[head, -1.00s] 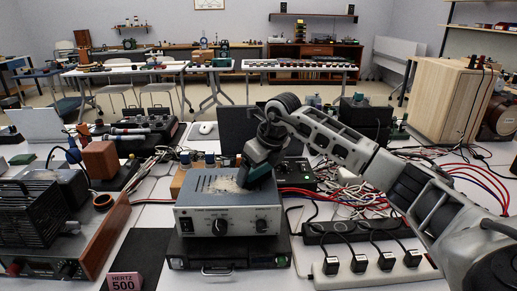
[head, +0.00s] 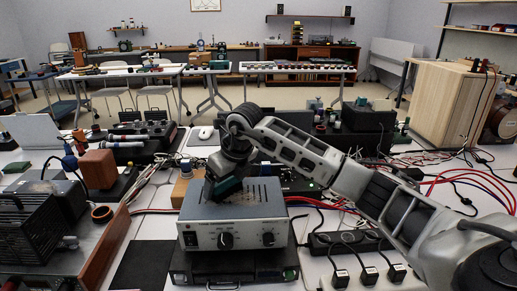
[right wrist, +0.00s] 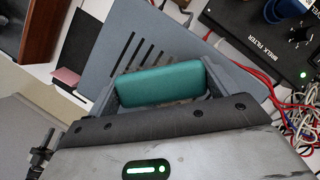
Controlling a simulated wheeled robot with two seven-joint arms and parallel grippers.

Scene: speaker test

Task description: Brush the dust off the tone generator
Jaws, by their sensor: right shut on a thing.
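The tone generator (head: 262,212) is a grey box with knobs on its front and slots in its top, at the lower middle of the head view. Its slotted top (right wrist: 125,50) also shows in the right wrist view. My right gripper (head: 222,190) is over the left part of the top. It is shut on a teal block-shaped brush (right wrist: 160,86), which reaches down to the top; whether it touches cannot be told. A little pale dust shows by the brush; the rest of the visible top looks mostly clear. My left gripper is out of view.
The generator stands on a black case (head: 230,267). A power strip with plugs (head: 369,274) lies to the right, among red and black cables. A wooden block (head: 181,190) stands behind left. A wood-sided device (head: 100,250) is at the left.

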